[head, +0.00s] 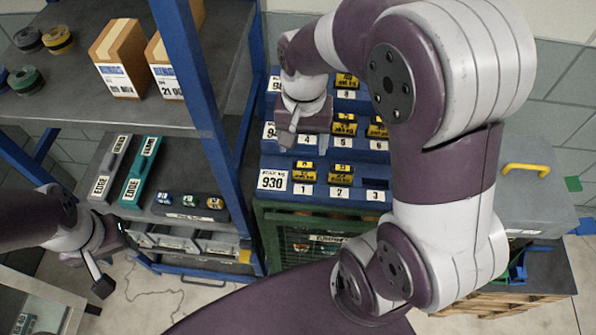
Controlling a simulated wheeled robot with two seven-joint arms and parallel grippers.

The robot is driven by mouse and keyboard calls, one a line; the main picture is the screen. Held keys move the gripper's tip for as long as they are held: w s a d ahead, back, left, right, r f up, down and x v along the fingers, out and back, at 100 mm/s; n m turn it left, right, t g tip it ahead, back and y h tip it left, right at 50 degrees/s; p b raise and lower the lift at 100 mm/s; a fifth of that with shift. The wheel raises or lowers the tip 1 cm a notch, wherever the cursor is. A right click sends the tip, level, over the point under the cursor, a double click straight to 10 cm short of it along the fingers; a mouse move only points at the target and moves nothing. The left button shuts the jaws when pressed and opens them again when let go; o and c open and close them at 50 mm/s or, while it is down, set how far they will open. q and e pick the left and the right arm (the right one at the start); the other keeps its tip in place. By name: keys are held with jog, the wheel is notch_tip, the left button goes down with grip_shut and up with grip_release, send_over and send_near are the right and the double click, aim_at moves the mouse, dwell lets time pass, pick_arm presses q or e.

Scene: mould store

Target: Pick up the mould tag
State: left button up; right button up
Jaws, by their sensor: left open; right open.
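Several yellow-and-black tags sit in a stepped blue rack (268,162) with numbered slots, in the middle of the head view. Tags show above label 1 (303,180), label 2 (342,183) and label 5 (343,125); I cannot tell which is the mould tag. No tag shows above label 3. My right gripper (298,126) is open over the rack's left part, close to label 4, and hides part of that row. I see nothing held in it. My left gripper (100,266) is open, low at the left, well away from the rack.
A blue-framed shelf (190,75) stands left of the rack, with boxes (120,55) and tape rolls (58,40) on top. A green crate (285,235) is below the rack. A grey case (525,185) with a yellow handle stands at right. My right arm hides the rack's right side.

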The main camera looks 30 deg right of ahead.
aim_at(305, 165)
jog(key=f, duration=0.6)
jog(key=f+p, duration=0.1)
jog(key=f, duration=0.2)
jog(key=shift+d+f, duration=0.25)
jog(key=shift+f, duration=0.05)
jog(key=c, duration=0.8)
